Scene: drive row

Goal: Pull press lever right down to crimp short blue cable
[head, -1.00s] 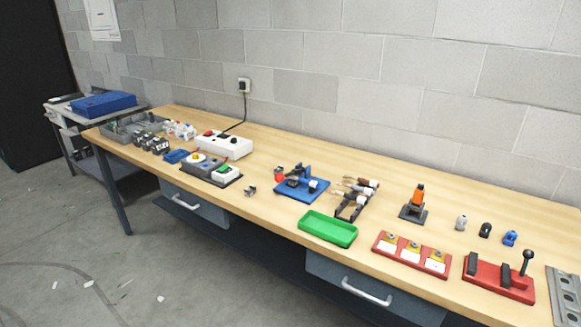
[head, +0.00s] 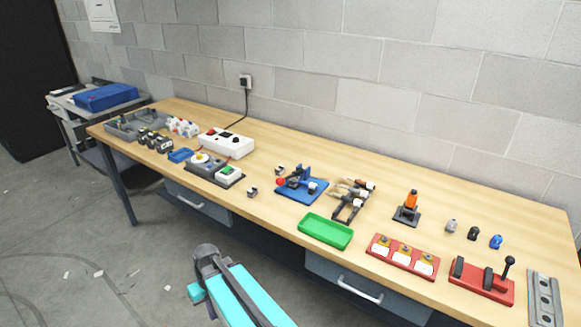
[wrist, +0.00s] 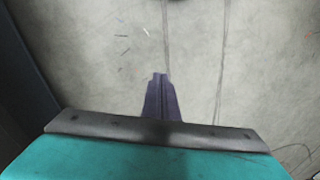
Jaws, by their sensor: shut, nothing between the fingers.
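In the head view my turquoise arm rises from the bottom, in front of the bench; the fingertips cannot be made out there. My gripper is well apart from the press.
A green tray (head: 326,232) lies at the bench's front edge, with a cable rack (head: 352,203) behind it. A red fixture with a black lever (head: 483,279) stands at the right. A drawer handle (head: 359,291) sticks out below the bench. The floor in front is open.

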